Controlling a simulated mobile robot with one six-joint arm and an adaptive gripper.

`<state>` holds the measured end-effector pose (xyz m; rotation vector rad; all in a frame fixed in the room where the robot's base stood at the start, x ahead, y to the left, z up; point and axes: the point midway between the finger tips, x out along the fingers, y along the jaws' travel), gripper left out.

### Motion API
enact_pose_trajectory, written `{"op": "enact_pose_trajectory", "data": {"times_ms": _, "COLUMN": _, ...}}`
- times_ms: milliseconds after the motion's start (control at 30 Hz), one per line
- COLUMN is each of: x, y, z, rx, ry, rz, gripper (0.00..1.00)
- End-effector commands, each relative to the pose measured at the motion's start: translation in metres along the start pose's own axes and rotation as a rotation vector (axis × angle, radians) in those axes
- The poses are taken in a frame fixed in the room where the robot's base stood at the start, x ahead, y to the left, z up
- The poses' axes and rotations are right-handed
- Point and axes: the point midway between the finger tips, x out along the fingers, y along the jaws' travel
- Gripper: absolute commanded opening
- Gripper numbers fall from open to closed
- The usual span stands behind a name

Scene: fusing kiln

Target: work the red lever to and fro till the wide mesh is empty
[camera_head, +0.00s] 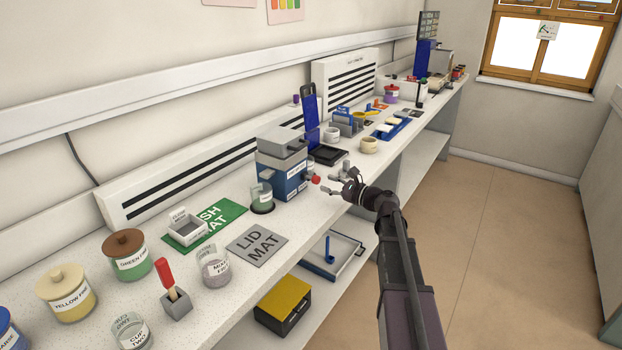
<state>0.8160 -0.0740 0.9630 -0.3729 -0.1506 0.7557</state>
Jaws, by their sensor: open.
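The red lever shows as a small red knob (315,180) on the right side of a blue and grey machine (284,178) on the bench. My gripper (331,184) is open, just right of the red knob, with its fingers pointing at it. I cannot tell whether they touch it. No mesh is clearly visible in the machine, and its inside is hidden. A small square grey frame (187,230) sits on the green mesh mat (222,215); its label is too small to read. A glass cup (261,194) stands on a dark round base by the machine.
A grey lid mat (257,243), a labelled glass cup (214,267), a red-handled tool in a block (174,288) and lidded jars (127,256) stand on the near bench. A cream bowl (369,145) stands beyond my gripper. Floor to the right is clear.

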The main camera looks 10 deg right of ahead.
Motion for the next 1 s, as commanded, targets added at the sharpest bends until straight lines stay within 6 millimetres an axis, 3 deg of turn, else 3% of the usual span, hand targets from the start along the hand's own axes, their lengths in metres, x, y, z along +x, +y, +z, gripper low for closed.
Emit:
{"op": "enact_pose_trajectory", "data": {"times_ms": 200, "x": 0.036, "y": -0.001, "z": 0.0, "rx": 0.0, "ry": -0.001, "rz": 0.002, "gripper": 0.5}}
{"op": "enact_pose_trajectory", "data": {"times_ms": 400, "x": 0.059, "y": 0.0, "z": 0.0, "rx": 0.0, "ry": -0.001, "rz": 0.001, "gripper": 0.5}}
{"op": "enact_pose_trajectory", "data": {"times_ms": 933, "x": 0.07, "y": 0.0, "z": 0.0, "rx": 0.0, "ry": 0.0, "rz": 0.0, "gripper": 0.5}}
{"op": "enact_pose_trajectory", "data": {"times_ms": 1000, "x": 0.07, "y": 0.0, "z": 0.0, "rx": 0.0, "ry": 0.0, "rz": 0.0, "gripper": 0.33}}
